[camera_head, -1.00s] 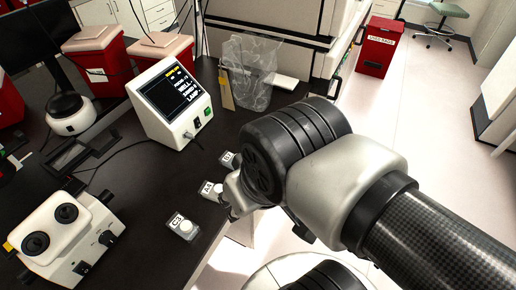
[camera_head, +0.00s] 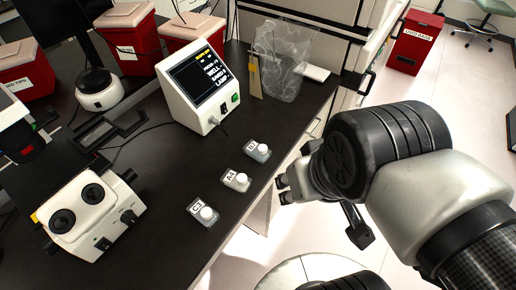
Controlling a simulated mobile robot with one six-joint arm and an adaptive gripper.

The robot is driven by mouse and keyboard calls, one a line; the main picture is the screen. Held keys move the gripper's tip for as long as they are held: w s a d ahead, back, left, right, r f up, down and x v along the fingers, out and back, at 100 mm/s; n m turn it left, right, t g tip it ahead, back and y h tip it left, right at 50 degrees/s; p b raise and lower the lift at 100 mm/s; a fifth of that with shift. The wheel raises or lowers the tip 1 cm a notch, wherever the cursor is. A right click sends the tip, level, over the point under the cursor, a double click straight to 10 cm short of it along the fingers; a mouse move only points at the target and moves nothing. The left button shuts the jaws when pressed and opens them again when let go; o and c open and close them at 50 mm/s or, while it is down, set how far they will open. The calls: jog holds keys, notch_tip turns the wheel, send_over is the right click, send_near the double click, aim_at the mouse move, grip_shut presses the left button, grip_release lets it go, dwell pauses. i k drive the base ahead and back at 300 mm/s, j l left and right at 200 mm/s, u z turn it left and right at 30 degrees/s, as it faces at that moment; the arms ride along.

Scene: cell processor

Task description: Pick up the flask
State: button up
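Three small clear flasks with white caps and white labels lie in a slanting row near the right edge of the black bench. The nearest flask (camera_head: 203,213) seems to read C3. The middle flask (camera_head: 236,180) has a label starting with A. The farthest flask (camera_head: 258,151) has a label too small to read surely. My gripper (camera_head: 285,188) is just right of the row, past the bench edge, and apart from all three flasks. My wrist hides much of it, and its opening cannot be made out.
A white device with a screen (camera_head: 200,82) stands behind the flasks. A clear plastic bag (camera_head: 283,65) is at the bench's back right. A white microscope-like instrument (camera_head: 88,215) stands at left. Red bins (camera_head: 130,45) line the back. Bench around the flasks is clear.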

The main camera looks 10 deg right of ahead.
aim_at(260, 153)
jog(key=i+l, duration=0.25)
jog(key=l, duration=0.15)
jog(key=i+l+u, duration=0.2)
jog(key=u, duration=0.15)
jog(key=i+l+u, duration=0.1)
jog(key=l+u, duration=0.2)
jog(key=l, duration=0.15)
jog(key=i+l+u, duration=0.1)
jog(key=l+u, duration=0.25)
jog(key=u, duration=0.95)
